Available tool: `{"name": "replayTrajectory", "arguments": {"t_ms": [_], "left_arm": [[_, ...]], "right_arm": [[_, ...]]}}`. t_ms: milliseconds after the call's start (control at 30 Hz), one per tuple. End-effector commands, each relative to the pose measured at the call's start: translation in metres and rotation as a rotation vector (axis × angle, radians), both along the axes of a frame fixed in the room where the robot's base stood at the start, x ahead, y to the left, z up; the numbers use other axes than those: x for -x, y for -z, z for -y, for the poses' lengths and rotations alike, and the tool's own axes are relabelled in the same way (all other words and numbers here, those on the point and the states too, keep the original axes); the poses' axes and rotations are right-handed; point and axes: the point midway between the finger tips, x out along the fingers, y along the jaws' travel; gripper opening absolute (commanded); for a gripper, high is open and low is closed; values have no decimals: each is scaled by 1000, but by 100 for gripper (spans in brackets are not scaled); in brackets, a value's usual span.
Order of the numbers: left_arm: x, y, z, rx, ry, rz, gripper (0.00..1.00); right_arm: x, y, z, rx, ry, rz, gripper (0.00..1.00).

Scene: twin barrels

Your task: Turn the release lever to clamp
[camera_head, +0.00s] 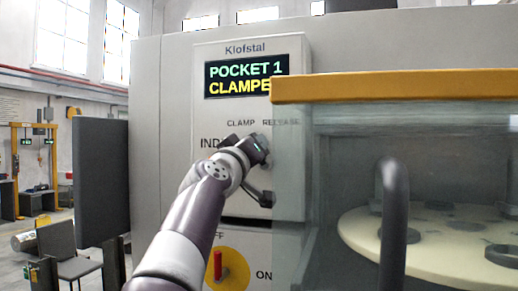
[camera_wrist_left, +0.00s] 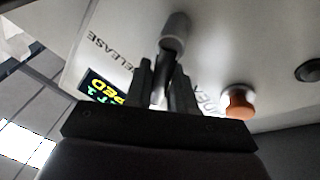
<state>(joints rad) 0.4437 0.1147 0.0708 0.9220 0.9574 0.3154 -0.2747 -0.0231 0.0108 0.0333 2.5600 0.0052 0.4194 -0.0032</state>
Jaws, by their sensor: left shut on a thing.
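The release lever (camera_wrist_left: 174,32) shows in the left wrist view as a grey rounded grip on a dark shaft, standing out from the pale panel. My left gripper (camera_wrist_left: 165,82) is shut on its shaft. In the head view my left gripper (camera_head: 259,150) is at the panel, just below the CLAMP and RELEASE labels, and my arm hides most of the lever. The display (camera_head: 247,79) reads POCKET 1 in green and CLAMPE in yellow, its end covered by the guard. It also shows partly in the wrist view (camera_wrist_left: 101,87). My right gripper is not in view.
A clear guard with a yellow top bar (camera_head: 400,87) and a dark handle (camera_head: 394,220) stands close right of my gripper. A round pale table (camera_head: 365,232) is behind it. A red rotary switch (camera_head: 217,264) is below. An orange button (camera_wrist_left: 238,102) is beside the lever.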

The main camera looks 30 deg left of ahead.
Motion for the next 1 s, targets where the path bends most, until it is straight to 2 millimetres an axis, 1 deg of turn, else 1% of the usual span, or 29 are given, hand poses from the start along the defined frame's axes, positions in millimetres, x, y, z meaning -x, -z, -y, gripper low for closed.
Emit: {"name": "replayTrajectory", "arguments": {"t_ms": [200, 400, 1000], "left_arm": [[1, 2, -4, 122, 1, 31, 0], [2, 4, -6, 187, 0, 47, 0], [2, 5, -7, 221, 0, 55, 0]], "right_arm": [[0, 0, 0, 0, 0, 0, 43], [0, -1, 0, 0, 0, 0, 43], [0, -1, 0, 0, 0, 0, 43]]}}
